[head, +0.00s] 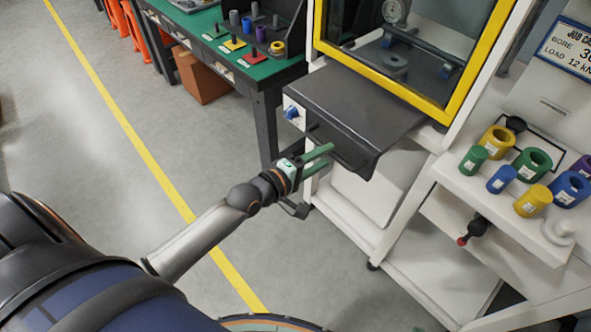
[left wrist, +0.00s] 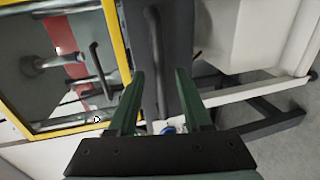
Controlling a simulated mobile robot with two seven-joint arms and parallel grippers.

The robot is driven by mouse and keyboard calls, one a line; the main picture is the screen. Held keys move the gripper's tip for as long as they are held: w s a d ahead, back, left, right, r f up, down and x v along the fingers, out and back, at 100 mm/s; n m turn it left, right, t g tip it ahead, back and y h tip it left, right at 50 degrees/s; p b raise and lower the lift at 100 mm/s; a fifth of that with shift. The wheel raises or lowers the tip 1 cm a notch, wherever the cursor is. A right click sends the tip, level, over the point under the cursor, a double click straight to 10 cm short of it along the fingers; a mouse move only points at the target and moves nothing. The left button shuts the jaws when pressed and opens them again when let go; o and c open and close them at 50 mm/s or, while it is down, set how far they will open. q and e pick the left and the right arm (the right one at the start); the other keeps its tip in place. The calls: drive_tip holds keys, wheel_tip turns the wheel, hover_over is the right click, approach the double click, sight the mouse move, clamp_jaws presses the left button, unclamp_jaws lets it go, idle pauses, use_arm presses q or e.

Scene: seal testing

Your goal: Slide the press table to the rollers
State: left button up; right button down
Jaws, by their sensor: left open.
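The press table (head: 350,95) is a dark flat slab in front of the yellow-framed press. A dark bar handle (head: 338,152) runs along its front edge. My left gripper (head: 326,157) is open, its green fingers close to the handle. In the left wrist view the handle (left wrist: 157,60) lies between the two fingers (left wrist: 160,95) in the picture; I cannot tell whether they touch it. I cannot make out the rollers for certain in either view. My right gripper is not in view.
The press window has a yellow frame (head: 388,85). A blue knob (head: 291,112) is left of the table. A green-topped bench (head: 215,52) stands at the back left. A white side shelf (head: 490,190) at right carries several coloured rings.

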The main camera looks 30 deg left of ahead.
use_arm(q)
drive_tip(key=v, duration=0.9)
drive_tip(key=shift+f, duration=0.1)
idle(0.8)
drive_tip(key=s+d+f+m+g+y, duration=0.1)
drive_tip(key=s+d+f+m+g, duration=0.1)
drive_tip(key=s+f+m, duration=0.4)
drive_tip(key=s+d+f+m+g+y, duration=0.1)
drive_tip(key=s+d+f+m+g, duration=0.1)
drive_tip(key=s+f+m, duration=0.4)
wheel_tip(320, 180, down, 6)
drive_tip(key=m+g, duration=0.1)
drive_tip(key=m, duration=0.2)
drive_tip(key=shift+s+d+y, duration=0.2)
drive_tip(key=shift+s+y, duration=0.05)
drive_tip(key=shift+y, duration=0.15)
